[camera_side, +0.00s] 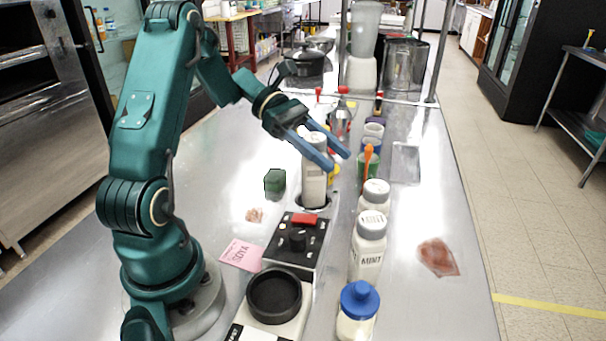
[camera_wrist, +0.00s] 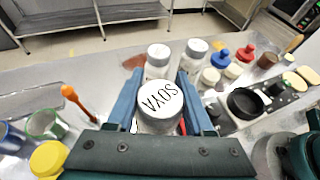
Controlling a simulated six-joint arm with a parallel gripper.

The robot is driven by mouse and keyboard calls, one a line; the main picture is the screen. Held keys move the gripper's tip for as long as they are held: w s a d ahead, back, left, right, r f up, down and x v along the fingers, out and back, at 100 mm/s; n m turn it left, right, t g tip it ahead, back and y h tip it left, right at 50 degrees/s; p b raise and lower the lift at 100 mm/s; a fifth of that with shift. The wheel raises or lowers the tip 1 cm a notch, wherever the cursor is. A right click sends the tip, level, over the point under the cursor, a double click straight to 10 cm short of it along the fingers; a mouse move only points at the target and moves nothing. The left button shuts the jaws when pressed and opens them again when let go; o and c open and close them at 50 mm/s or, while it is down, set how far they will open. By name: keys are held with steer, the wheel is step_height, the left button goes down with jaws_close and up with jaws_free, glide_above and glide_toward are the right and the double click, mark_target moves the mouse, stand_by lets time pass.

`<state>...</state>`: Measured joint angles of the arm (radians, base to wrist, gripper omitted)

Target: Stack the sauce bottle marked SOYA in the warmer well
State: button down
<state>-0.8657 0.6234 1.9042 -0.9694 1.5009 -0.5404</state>
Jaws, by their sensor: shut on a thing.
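My gripper (camera_side: 338,160) is shut on the sauce bottle (camera_side: 314,182), a white bottle with a pale cap. In the wrist view the bottle's cap reads SOYA (camera_wrist: 161,100) between my two blue fingers. The bottle looks upright, with its lower end at a dark-rimmed opening, the warmer well (camera_side: 325,207), in the side view. I cannot tell how deep its base sits, or whether it touches the bottom. The bottle hides most of the well.
A black control panel (camera_side: 296,245) with a red switch and a round black ring (camera_side: 273,297) stand in front. White bottles, one marked MINT (camera_side: 369,250), and a blue-capped jar (camera_side: 358,310) line the right. A green block (camera_side: 275,181) and pink SOYA note (camera_side: 241,254) lie left.

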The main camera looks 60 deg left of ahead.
steer(key=shift+f, duration=1.9)
steer(key=shift+f, duration=0.15)
steer(key=shift+c, duration=1.4)
jaws_free()
steer(key=v, duration=0.7)
steer(key=shift+a+r, duration=0.2)
steer(key=shift+r, duration=0.25)
